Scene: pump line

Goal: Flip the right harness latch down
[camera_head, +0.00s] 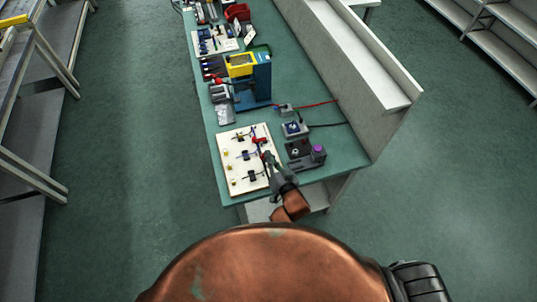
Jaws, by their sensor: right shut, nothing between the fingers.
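A cream harness board (234,186) lies near the front end of the green bench. It carries several small dark and yellow fittings, and a red piece (259,140) shows at its right side. The right harness latch cannot be told apart clearly at this size. My right gripper (267,158) is over the right part of the board, shut and empty, just below the red piece. Whether it touches a fitting cannot be told. The gripper and wrist hide part of the board's right edge. My left gripper is not in view.
A dark device with a purple knob (318,152) stands right of the board. A small box (295,128) with red and black cables is behind it. A blue and yellow machine (254,82) stands farther back. A grey wall (340,60) bounds the bench's right.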

